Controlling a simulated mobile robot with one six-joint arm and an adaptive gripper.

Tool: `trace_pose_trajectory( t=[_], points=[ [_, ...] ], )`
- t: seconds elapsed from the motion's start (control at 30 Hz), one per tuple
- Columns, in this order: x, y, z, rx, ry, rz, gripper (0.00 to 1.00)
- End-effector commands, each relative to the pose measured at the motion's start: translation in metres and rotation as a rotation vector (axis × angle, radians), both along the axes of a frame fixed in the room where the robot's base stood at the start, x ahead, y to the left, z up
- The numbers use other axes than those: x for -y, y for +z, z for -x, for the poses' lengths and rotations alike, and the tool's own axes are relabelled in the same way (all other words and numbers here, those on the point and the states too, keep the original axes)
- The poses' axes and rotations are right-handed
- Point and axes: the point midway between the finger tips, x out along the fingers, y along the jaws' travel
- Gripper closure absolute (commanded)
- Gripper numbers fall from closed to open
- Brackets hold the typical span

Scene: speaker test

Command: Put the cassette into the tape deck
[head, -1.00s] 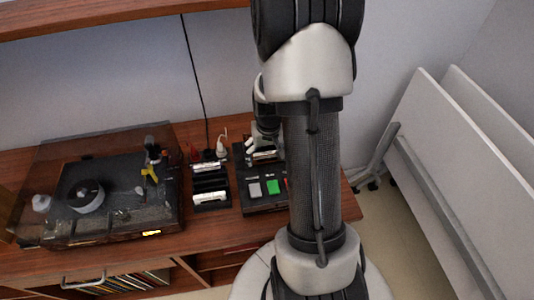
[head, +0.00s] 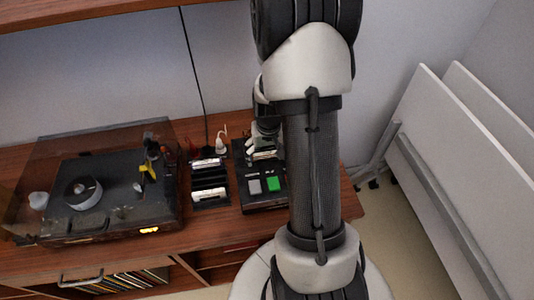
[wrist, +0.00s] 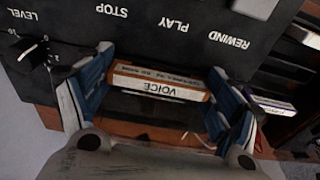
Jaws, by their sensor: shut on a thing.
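The tape deck (head: 250,205) is a black box on the wooden bench, with grey and green buttons showing beside my arm. In the wrist view the deck (wrist: 190,35) fills the top, with white STOP, PLAY and REWIND lettering upside down. My gripper (wrist: 161,82) is shut on a cassette (wrist: 160,88) with an orange edge and a white label reading VOICE upside down. The cassette lies between the two blue-grey fingers, close to the deck's edge. In the head view my gripper (head: 264,149) is over the back part of the deck. Whether the cassette touches the deck I cannot tell.
A black rack (head: 210,181) with cassettes stands just left of the deck. A turntable (head: 110,205) under a clear lid is farther left. A white plug (head: 220,146) and cable are behind the rack. White panels (head: 440,150) lean at the right.

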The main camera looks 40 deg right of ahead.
Motion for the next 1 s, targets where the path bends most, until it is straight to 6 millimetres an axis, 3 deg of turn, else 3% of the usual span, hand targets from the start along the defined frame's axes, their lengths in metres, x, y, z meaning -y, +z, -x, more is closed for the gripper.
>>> trace_pose_trajectory(
  t=[0.23, 0.27, 0.5, 1.0],
  points=[
    [-0.0006, -0.0025, 0.0010, -0.003, 0.000, -0.002, 0.41],
    [-0.0007, -0.0025, 0.0011, -0.003, 0.000, -0.002, 0.17],
    [-0.0005, -0.0022, 0.0008, -0.003, 0.000, -0.002, 0.01],
    [-0.0003, -0.0020, 0.0005, -0.002, 0.000, -0.001, 0.00]
  ],
)
